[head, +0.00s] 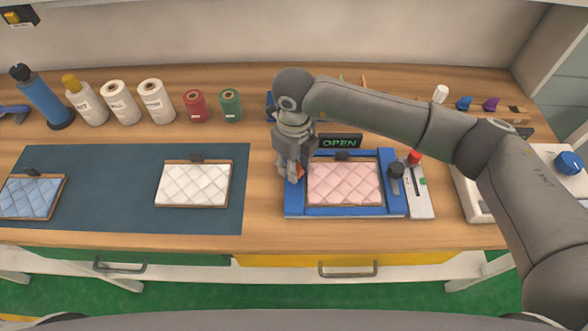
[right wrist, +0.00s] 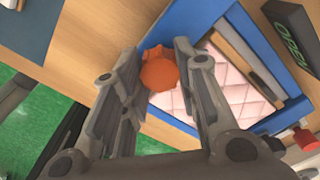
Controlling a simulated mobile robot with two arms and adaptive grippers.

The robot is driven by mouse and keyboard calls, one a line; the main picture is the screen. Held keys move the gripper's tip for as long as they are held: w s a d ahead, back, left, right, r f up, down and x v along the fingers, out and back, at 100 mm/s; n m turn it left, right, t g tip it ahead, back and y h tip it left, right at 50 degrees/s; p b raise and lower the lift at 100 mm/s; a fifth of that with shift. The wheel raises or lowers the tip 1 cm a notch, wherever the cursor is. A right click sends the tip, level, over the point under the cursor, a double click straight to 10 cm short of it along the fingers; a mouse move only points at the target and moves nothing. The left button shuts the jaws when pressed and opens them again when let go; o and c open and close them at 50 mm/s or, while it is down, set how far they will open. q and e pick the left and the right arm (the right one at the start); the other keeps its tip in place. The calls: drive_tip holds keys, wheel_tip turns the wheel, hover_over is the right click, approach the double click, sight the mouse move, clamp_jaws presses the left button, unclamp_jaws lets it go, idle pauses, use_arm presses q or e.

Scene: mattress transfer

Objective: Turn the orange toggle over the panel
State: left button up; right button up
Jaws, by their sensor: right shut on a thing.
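The orange toggle (right wrist: 160,72) shows in the right wrist view between the fingers of my right gripper (right wrist: 158,78). In the head view my right gripper (head: 292,172) is at the left side of the blue frame (head: 300,210), with a bit of orange at its fingertips. It is shut on the toggle. The pink quilted panel (head: 344,183) lies flat inside the blue frame. It also shows in the right wrist view (right wrist: 240,98). My left gripper is not in view.
An OPEN sign (head: 339,142) stands behind the frame. A black knob (head: 396,171) and a red button (head: 414,158) are at its right. A dark mat (head: 110,190) holds a white panel (head: 193,185) and a blue panel (head: 30,196). Spools and bottles stand along the back.

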drive_tip(key=m+b, duration=0.3)
drive_tip(key=m, duration=0.1)
drive_tip(key=shift+f+m, duration=0.15)
drive_tip(key=shift+m, duration=0.15)
drive_tip(key=shift+c, duration=0.2)
drive_tip(key=shift+m+b, duration=1.3)
drive_tip(key=shift+m, duration=0.3)
drive_tip(key=shift+r, duration=0.2)
drive_tip(key=o, duration=1.1)
drive_tip(key=shift+c, duration=0.2)
wheel_tip(320, 180, up, 12)
